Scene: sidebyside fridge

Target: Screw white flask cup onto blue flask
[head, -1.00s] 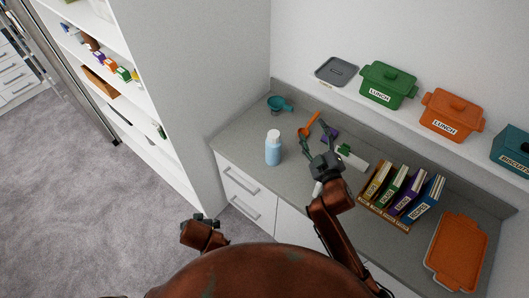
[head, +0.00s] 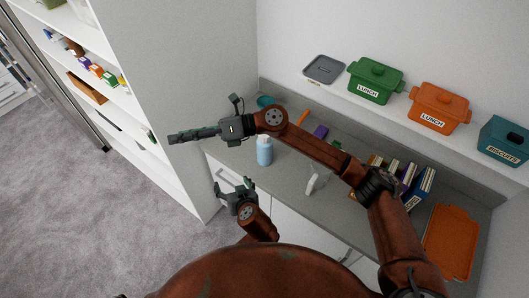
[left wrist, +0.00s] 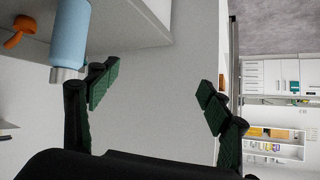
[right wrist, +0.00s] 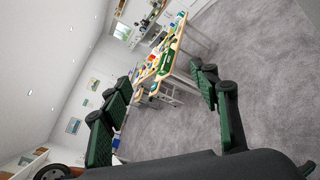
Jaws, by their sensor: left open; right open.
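The blue flask (head: 264,152) stands upright on the grey counter, with a white top (head: 264,138). In the left wrist view the flask (left wrist: 70,35) is at upper left, outside the fingers. A small white object (head: 312,184) is near the counter's front edge; I cannot tell whether it is the flask cup. My left gripper (head: 233,185) is open and empty, below and left of the flask in the head view. My right gripper (head: 180,136) is open and empty; its arm crosses above the counter, and its fingers point left, away from the flask.
A teal cup-like utensil (head: 266,101), an orange utensil (head: 302,117) and a purple item (head: 320,131) lie behind my right arm. Books (head: 420,189) and an orange tray (head: 451,242) are at right. Lunch boxes (head: 375,82) sit on the shelf. A tall cabinet wall (head: 150,90) bounds the left.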

